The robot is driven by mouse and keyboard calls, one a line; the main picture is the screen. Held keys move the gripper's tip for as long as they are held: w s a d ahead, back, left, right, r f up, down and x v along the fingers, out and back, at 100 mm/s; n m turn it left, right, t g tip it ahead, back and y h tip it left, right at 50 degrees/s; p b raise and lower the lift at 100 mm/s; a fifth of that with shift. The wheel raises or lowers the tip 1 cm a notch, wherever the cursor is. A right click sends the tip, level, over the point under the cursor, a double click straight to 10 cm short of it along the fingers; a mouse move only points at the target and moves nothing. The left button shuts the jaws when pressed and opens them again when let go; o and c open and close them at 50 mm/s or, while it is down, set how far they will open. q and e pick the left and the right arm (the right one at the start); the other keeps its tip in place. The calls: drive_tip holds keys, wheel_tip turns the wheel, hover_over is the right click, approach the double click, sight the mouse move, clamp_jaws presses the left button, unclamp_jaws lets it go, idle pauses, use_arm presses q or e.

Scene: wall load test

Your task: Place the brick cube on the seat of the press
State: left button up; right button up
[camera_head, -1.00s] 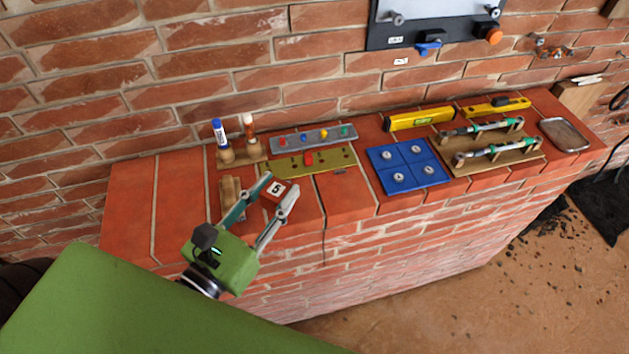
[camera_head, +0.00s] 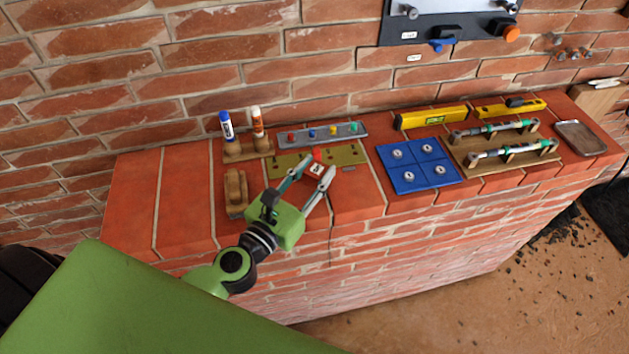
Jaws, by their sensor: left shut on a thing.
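The brick cube (camera_head: 315,172) is a small red block with a white label on its face. It sits between the fingertips of my left gripper (camera_head: 317,168), which is shut on it, in front of the brass-coloured plate (camera_head: 345,154). The fingers hide part of the cube, and I cannot tell its exact height above the ledge. A dark panel (camera_head: 396,34) with a pale plate, a blue piece (camera_head: 438,46) and an orange knob (camera_head: 511,34) is on the wall at the top. I cannot tell for certain which part is the press seat. My right gripper is not in view.
On the brick ledge (camera_head: 185,200) are a wooden block (camera_head: 235,190), two markers in a holder (camera_head: 232,151), a grey strip with coloured pegs (camera_head: 295,143), a blue tile board (camera_head: 430,170), yellow levels (camera_head: 432,118), a wooden rack (camera_head: 480,163) and a metal tray (camera_head: 580,138).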

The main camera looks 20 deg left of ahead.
sight(311, 186)
use_arm(q)
drive_tip(key=shift+f+b, duration=0.4)
drive_tip(key=shift+f, duration=0.9)
drive_tip(key=shift+f, duration=0.1)
drive_tip(key=shift+f, duration=0.15)
drive_tip(key=o, duration=1.2)
